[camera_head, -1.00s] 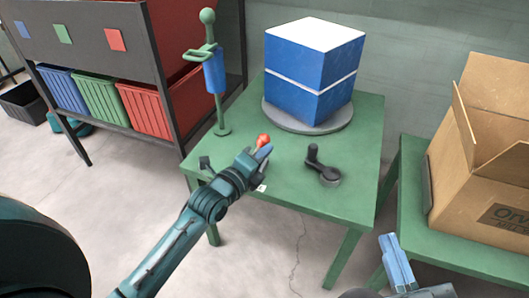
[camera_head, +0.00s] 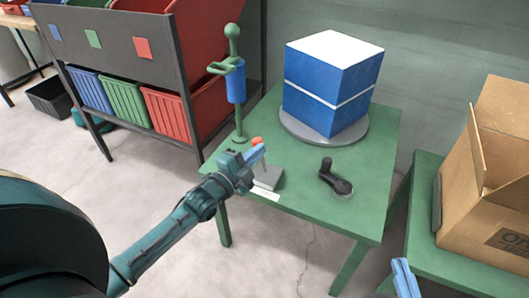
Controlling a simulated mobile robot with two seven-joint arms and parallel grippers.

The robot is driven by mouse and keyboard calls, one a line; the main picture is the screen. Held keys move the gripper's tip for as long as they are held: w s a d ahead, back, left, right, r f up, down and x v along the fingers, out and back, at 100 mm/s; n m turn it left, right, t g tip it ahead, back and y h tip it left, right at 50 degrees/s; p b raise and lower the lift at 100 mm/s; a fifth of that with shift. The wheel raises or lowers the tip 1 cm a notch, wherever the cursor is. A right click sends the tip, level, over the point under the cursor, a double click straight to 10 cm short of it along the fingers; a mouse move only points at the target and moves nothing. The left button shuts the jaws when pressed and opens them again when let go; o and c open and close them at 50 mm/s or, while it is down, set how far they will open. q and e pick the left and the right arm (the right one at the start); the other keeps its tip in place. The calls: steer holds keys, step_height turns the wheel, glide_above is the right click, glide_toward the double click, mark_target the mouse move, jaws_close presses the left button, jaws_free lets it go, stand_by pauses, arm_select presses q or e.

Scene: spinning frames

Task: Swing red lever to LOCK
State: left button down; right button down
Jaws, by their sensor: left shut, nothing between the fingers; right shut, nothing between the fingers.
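The lever's red knob (camera_head: 257,140) shows just above and behind my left gripper's fingertips, near the table's front left. Its grey base (camera_head: 267,178) stands on the green table, and a white label (camera_head: 264,194) lies at its front; its writing is too small to read. The knob sits a little left of the base. My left gripper (camera_head: 255,153) is shut and empty, its blue fingertips close to the knob; I cannot tell whether they touch. The gripper hides part of the lever. My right gripper (camera_head: 404,278) is shut and empty, low at the right, away from the lever.
A dark crank handle (camera_head: 336,178) lies right of the lever. A blue cube (camera_head: 330,85) stands on a grey turntable (camera_head: 345,136) behind. A green post with a blue sleeve (camera_head: 236,84) stands at the back left. A cardboard box (camera_head: 480,200) sits on the right table.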

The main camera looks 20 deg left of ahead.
arm_select(q)
steer(key=shift+a+f+n+t, duration=0.2)
steer(key=shift+a+n+t, duration=0.1)
steer(key=shift+a+n, duration=0.8)
steer(key=shift+d, duration=0.1)
arm_select(e)
steer(key=shift+d, duration=0.1)
